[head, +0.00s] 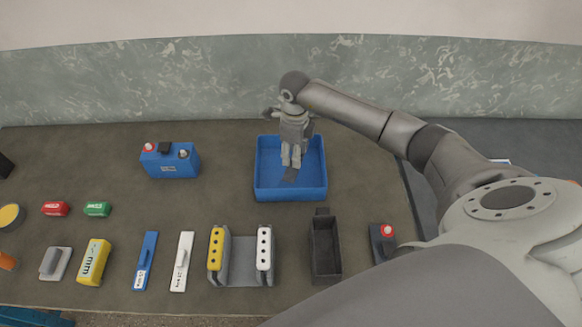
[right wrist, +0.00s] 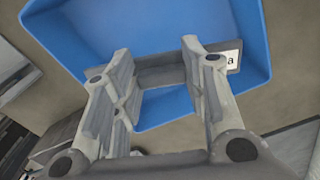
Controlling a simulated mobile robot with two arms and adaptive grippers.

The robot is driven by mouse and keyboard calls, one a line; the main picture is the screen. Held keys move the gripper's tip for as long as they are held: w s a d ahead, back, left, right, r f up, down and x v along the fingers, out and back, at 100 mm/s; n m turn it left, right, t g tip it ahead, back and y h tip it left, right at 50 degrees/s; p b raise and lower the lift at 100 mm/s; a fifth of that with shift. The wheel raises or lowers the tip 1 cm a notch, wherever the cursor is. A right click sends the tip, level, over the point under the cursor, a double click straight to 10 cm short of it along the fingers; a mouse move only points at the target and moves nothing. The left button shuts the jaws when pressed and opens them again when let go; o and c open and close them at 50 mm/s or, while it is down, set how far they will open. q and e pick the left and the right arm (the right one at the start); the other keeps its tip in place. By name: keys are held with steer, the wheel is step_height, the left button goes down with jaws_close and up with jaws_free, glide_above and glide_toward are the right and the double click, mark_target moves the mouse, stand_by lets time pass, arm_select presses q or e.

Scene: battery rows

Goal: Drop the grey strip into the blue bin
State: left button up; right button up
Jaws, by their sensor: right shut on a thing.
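The blue bin (head: 262,190) stands at the back middle of the table and also fills the upper part of the right wrist view (right wrist: 60,45). My right gripper (head: 291,162) reaches in from the right and points down over the bin. Its fingers (right wrist: 165,85) are shut on the grey strip (right wrist: 162,76), which lies crosswise between them with the bin behind it. The strip's lower end (head: 290,175) shows below the fingertips in the head view. A white label shows beside one finger in the wrist view. My left gripper is not in view.
A blue battery box (head: 170,165) stands left of the bin. In front are a grey holder (head: 242,262) with yellow and white strips, a dark narrow tray (head: 325,250), blue (head: 146,262) and white (head: 182,262) strips, and a yellow block (head: 92,263). A wall runs behind the table.

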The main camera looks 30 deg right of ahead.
steer(key=o, duration=0.9)
steer(key=shift+o, duration=0.6)
steer(key=shift+r, duration=0.2)
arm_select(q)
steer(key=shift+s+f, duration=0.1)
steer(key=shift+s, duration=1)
arm_select(e)
step_height(320, 180, up, 12)
steer(key=shift+f, duration=0.15)
steer(key=shift+f, duration=0.1)
